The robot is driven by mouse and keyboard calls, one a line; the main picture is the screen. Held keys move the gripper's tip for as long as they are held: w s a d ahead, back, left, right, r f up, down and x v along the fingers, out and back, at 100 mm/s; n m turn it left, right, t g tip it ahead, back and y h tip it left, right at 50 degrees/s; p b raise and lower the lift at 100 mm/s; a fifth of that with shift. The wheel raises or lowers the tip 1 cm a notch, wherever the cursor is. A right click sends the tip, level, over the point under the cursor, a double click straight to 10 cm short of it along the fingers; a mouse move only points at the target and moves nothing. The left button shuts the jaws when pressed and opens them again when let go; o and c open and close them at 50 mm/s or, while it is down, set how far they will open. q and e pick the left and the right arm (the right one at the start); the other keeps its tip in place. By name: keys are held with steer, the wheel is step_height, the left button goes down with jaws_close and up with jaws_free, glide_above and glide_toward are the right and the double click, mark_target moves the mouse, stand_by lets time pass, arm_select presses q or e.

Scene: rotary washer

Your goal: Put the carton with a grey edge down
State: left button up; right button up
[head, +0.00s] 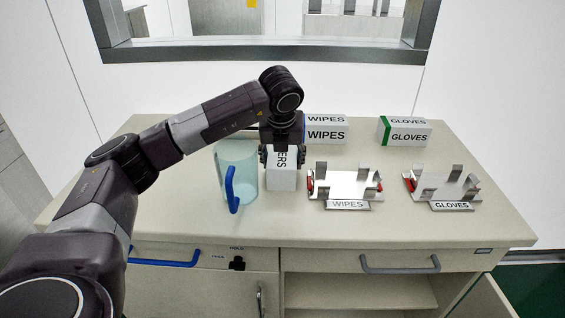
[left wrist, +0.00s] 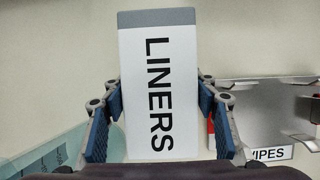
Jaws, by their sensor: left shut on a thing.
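The carton with a grey edge is white and marked LINERS (left wrist: 160,75); its grey edge is at the top in the left wrist view. In the head view the carton (head: 283,180) is over the counter, between a clear pitcher and the WIPES holder, its upper part hidden by the gripper. My left gripper (head: 281,155) is shut on the carton, with blue-padded fingers along both sides in the left wrist view (left wrist: 160,98). I cannot tell whether the carton's bottom touches the counter. My right gripper is not in view.
The pale blue pitcher (head: 238,165) stands close left of the carton. Metal holders for WIPES (head: 345,183) and GLOVES (head: 442,185) are to the right. A WIPES carton (head: 326,134) and a green-edged GLOVES carton (head: 405,132) stand behind. The counter's front strip (head: 300,228) is clear.

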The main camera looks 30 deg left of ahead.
arm_select(q)
steer(key=shift+c, duration=1.1)
steer(key=shift+r, duration=0.1)
steer(key=shift+r, duration=0.1)
steer(key=shift+r, duration=0.2)
step_height(320, 180, up, 19)
steer(key=shift+r, duration=0.2)
